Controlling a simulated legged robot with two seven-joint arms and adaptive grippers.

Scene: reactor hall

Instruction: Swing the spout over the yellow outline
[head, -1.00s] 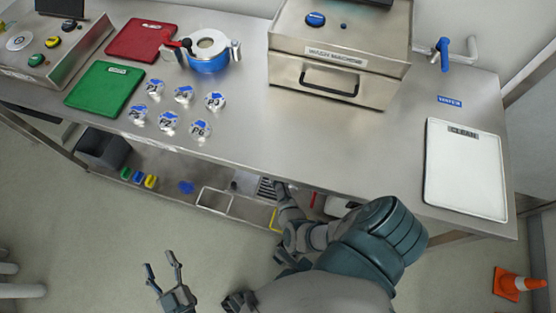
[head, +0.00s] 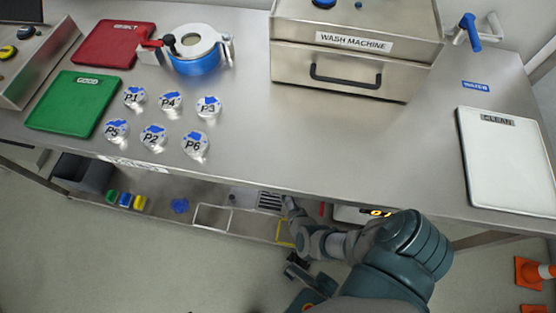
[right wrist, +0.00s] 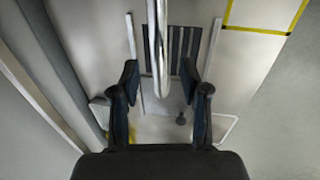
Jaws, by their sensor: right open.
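In the right wrist view the spout, a shiny metal tube (right wrist: 157,45), comes down from the top edge. It runs between the open fingers of my right gripper (right wrist: 160,80), which stand apart on its two sides. A yellow outline (right wrist: 228,12) shows at the upper right, to the right of the spout. In the head view the yellow outline (head: 285,235) is partly visible on the lower shelf. My right arm reaches under the table edge there, and its fingertips are hard to make out. My left gripper is out of view.
A slotted drain grate (right wrist: 184,50) lies behind the spout. The bench top (head: 300,170) overhangs the lower shelf. A white device with a lit display (head: 378,212) sits on the shelf beside my right arm.

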